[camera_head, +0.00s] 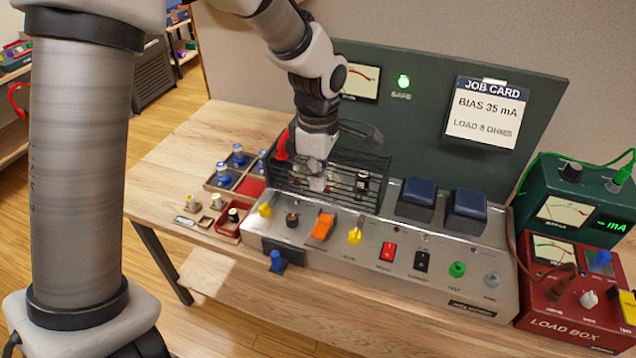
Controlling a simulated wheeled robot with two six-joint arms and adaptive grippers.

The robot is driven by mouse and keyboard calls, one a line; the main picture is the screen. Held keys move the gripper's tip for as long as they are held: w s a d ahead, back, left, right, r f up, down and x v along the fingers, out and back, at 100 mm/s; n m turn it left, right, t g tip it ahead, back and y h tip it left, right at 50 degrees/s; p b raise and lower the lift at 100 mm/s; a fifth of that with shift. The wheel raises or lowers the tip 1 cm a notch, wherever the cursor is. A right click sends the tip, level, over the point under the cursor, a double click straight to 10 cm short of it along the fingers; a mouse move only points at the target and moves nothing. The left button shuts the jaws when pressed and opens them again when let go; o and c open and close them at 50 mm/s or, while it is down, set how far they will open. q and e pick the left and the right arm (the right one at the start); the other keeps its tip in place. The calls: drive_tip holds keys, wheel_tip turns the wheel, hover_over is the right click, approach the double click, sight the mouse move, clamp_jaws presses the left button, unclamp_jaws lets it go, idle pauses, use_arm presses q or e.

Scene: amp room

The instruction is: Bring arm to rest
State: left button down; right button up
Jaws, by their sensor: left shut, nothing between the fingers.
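My left arm comes in from the left and reaches over the workbench. My left gripper (318,182) points down at the black wire cage (340,165) on the amp chassis (455,285). It is shut and holds nothing. Its fingertips are small here, and I cannot tell whether they touch the cage. A dark tube (362,184) shows behind the cage bars, right of the gripper. My right gripper is not in view.
A green panel with a job card (487,112) stands behind the chassis. A green meter (570,205) and a red load box (560,320) are at the right. A parts tray (250,187) is at the left.

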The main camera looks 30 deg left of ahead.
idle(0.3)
use_arm(q)
drive_tip(key=s+d+f+m+g, duration=0.25)
drive_tip(key=s+f+m, duration=0.25)
drive_tip(key=s+f, duration=1)
drive_tip(key=s+d+f+m+g, duration=0.1)
drive_tip(key=s+f+m+g, duration=0.3)
drive_tip(key=s+f, duration=1.1)
drive_tip(key=w+f+m+t, duration=0.2)
drive_tip(key=w+m+t, duration=0.4)
drive_tip(key=m, duration=0.5)
drive_tip(key=shift+w+f, duration=0.3)
drive_tip(key=shift+w, duration=0.9)
